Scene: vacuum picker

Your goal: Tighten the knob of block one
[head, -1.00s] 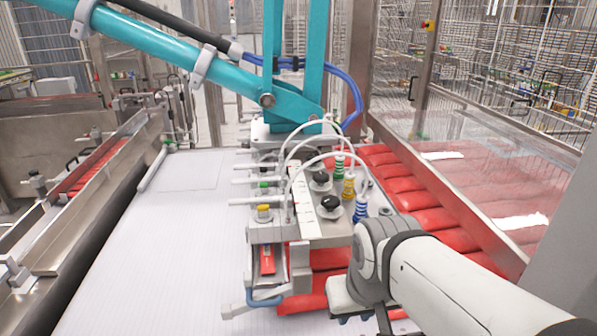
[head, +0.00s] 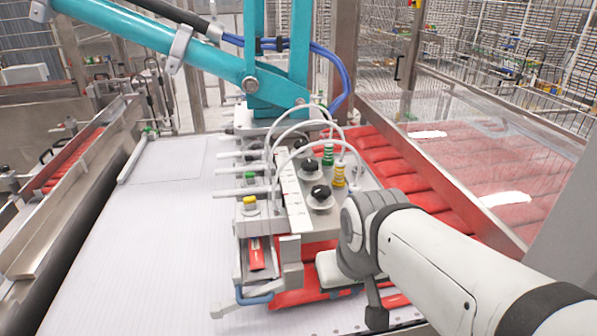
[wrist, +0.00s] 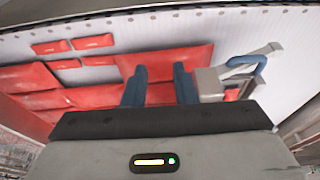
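I cannot read which block is block one. Smaller yellow (head: 250,202) and green (head: 249,178) knobs sit along its left side. My gripper (wrist: 159,86) shows two blue fingers apart in the wrist view, with nothing between them and red packs beyond. In the head view my arm is right of and nearer than the near black knob; the fingers are hidden there. No knob shows in the wrist view.
Green (head: 328,155) and yellow (head: 339,176) spring fittings and white hoses (head: 302,107) rise close to the black knobs. A teal arm (head: 160,50) stands behind. Red packs (head: 385,165) lie right and below. The white surface (head: 130,250) at left is clear.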

